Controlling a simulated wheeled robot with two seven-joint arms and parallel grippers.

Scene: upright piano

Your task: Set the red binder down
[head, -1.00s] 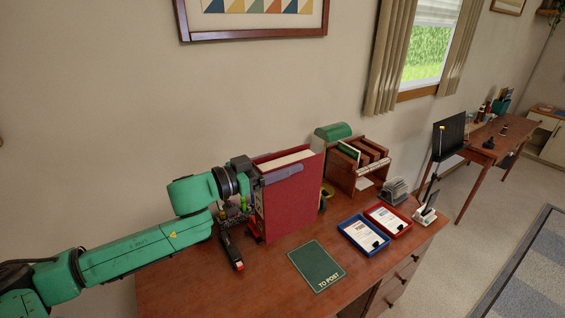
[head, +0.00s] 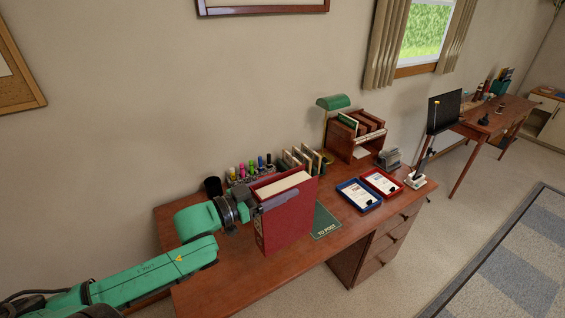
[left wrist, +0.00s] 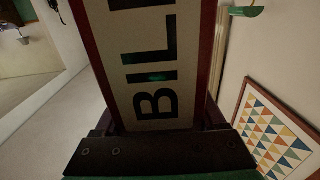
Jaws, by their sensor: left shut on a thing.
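The red binder (head: 290,222) stands upright in the head view, above the front part of the desk, partly hiding the green "TO POST" mat. My left gripper (head: 262,201) is shut on it near its upper part, with one dark finger lying along the near cover. In the left wrist view, the binder's pale spine label (left wrist: 155,65) with large black letters fills the middle, close against the gripper. I cannot tell whether the binder's bottom touches the desk. My right gripper is not in view.
The desk (head: 220,278) has bare wood at its front left. The green mat (head: 325,222) lies right of the binder. Blue (head: 358,196) and red (head: 382,182) trays lie further right. Behind are a pen row (head: 250,170), a card sorter (head: 306,160) and a green lamp (head: 333,102).

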